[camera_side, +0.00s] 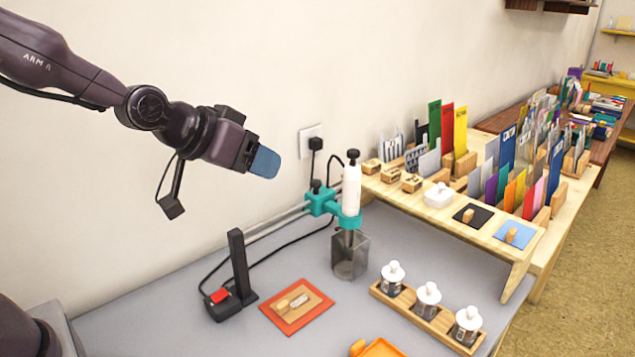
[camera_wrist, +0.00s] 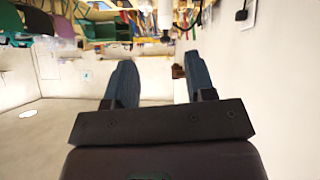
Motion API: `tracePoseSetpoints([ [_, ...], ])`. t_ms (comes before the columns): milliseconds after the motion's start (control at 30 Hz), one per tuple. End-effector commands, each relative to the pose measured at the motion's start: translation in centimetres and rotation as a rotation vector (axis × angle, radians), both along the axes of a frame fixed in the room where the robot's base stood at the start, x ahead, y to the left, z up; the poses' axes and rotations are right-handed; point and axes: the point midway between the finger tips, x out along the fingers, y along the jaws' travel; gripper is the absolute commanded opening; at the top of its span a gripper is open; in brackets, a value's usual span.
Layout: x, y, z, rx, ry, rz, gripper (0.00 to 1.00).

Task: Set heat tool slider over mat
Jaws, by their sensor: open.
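The heat tool (camera_side: 351,190) is a white upright cylinder with a dark top, held in a teal slider (camera_side: 322,202) on grey rails (camera_side: 278,222) along the wall. Its lower end is above a grey see-through box (camera_side: 350,262); I cannot tell whether it reaches inside. The orange-red mat (camera_side: 287,325) lies to the left and nearer the front, with a tan card and small wooden piece on it. My gripper (camera_side: 265,162), with blue fingers, is up and left of the slider, apart from it. In the wrist view my gripper (camera_wrist: 160,82) is open and empty.
A black post with a red switch (camera_side: 220,295) stands left of the mat. A wooden rack of white-capped jars (camera_side: 428,297) is at the right front. A wooden shelf (camera_side: 500,250) with stamps and cards stands at the right. Cables run behind the rails.

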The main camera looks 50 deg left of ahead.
Motion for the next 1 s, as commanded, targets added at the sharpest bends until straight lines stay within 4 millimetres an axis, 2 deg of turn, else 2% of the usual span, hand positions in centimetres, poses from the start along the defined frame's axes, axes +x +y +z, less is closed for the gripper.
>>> tracePoseSetpoints([
  [33, 1.9, 0.0, -1.5, -0.004, -0.034, 0.025, 0.50],
  [100, 4.2, 0.2, -3.0, -0.001, -0.110, 0.069, 0.50],
  [233, 7.5, 1.1, -6.2, 0.029, -0.246, 0.162, 0.50],
  [333, 9.0, 2.0, -8.8, 0.077, -0.350, 0.231, 0.50],
  [500, 9.3, 3.4, -12.7, 0.186, -0.504, 0.322, 0.50],
  [633, 8.8, 3.9, -14.3, 0.252, -0.580, 0.354, 0.50],
  [767, 8.6, 4.2, -14.9, 0.281, -0.616, 0.369, 0.50],
  [867, 9.1, 4.5, -14.9, 0.286, -0.625, 0.372, 0.50],
  [1000, 11.0, 5.4, -14.8, 0.285, -0.627, 0.374, 0.50],
])
